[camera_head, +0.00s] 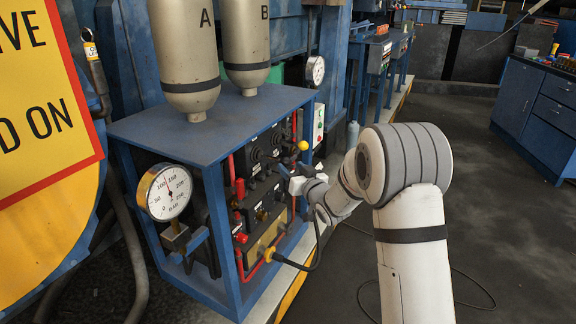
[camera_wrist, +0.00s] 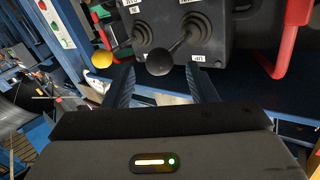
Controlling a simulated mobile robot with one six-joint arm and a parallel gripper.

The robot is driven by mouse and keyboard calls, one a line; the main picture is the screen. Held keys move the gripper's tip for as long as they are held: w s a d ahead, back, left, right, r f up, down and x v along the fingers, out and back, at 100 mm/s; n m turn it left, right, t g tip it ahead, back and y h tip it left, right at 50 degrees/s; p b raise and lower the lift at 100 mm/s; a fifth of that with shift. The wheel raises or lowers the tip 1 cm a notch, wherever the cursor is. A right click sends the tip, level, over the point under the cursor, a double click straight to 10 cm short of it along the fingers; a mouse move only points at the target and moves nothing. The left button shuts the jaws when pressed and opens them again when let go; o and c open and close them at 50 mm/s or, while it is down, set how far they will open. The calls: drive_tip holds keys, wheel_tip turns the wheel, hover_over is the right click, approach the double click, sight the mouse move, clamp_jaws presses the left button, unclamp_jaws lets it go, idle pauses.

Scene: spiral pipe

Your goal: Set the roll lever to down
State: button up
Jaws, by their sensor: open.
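A black control box (camera_wrist: 220,38) fills the top of the wrist view, with two levers on round rubber boots. One lever has a black ball knob (camera_wrist: 159,63); the other has a yellow ball knob (camera_wrist: 101,59), to its left. I cannot read for sure which is the roll lever. My gripper (camera_wrist: 160,74) is open, its two fingers on either side of the black knob; contact is not clear. In the head view my gripper (camera_head: 301,182) is at the panel front, below the yellow knob (camera_head: 303,145); the black knob is not clearly seen there.
The panel stands in a blue frame (camera_head: 220,130) with red pipes and a pressure gauge (camera_head: 164,192). A red bar (camera_wrist: 288,40) is right of the box in the wrist view. Two tanks (camera_head: 186,50) stand on top. Open floor (camera_head: 500,220) lies to the right.

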sight(287, 162)
drive_tip(key=shift+x, duration=2.25)
drive_tip(key=shift+c, duration=0.3)
drive_tip(key=shift+d, duration=0.15)
drive_tip(key=c, duration=1.1)
drive_tip(key=shift+w+f+b, duration=0.1)
drive_tip(key=shift+b, duration=0.2)
clamp_jaws()
